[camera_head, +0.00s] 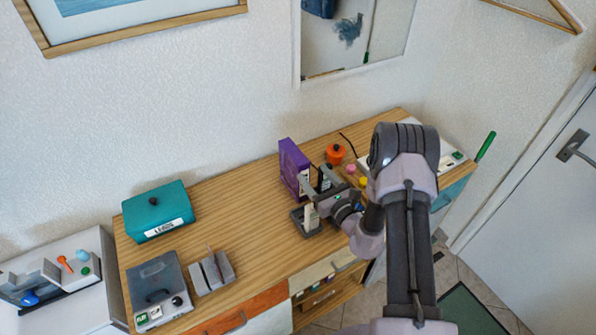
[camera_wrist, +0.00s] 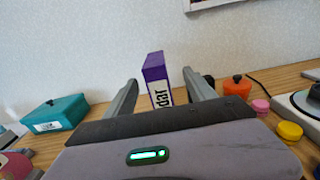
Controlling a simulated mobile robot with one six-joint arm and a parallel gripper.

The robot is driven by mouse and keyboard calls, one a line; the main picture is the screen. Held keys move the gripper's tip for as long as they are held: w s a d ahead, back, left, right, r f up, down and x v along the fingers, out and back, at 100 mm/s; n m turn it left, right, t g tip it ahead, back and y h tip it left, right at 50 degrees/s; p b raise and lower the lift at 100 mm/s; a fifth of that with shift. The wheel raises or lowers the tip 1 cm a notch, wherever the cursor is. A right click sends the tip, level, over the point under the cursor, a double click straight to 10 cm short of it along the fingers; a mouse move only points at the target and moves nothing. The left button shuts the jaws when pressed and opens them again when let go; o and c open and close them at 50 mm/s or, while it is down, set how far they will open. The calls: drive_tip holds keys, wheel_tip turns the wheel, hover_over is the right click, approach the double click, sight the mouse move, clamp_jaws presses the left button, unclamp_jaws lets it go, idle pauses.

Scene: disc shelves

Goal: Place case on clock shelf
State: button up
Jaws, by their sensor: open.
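A purple upright case-like box (camera_head: 292,168) with a white label stands on the wooden cabinet top, near the wall. In the wrist view the purple box (camera_wrist: 154,70) shows between my two fingers, with label letters that look like "dar". My gripper (camera_head: 318,182) is open just in front of the box; in the wrist view my gripper (camera_wrist: 160,88) has a finger on each side of it. I cannot tell whether the fingers touch it. Its lower part is hidden behind my gripper. I see no clock and cannot identify a clock shelf.
A small dark stand (camera_head: 309,230) holding a pale upright piece is below my gripper. An orange pot (camera_head: 335,154) is to the right. A teal box (camera_head: 157,222), a grey case (camera_head: 155,277) and a grey holder (camera_head: 212,274) stand left. The middle-left wooden top (camera_head: 250,205) is clear.

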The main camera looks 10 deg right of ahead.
sight(294, 151)
drive_tip(key=x, duration=0.8)
drive_tip(key=a+x, duration=0.1)
drive_tip(key=x, duration=0.3)
drive_tip(key=shift+s+r+b, duration=0.2)
drive_tip(key=shift+r+b, duration=0.1)
drive_tip(key=shift+r, duration=0.05)
drive_tip(key=shift+d, duration=0.1)
clamp_jaws()
drive_tip(key=shift+r, duration=0.1)
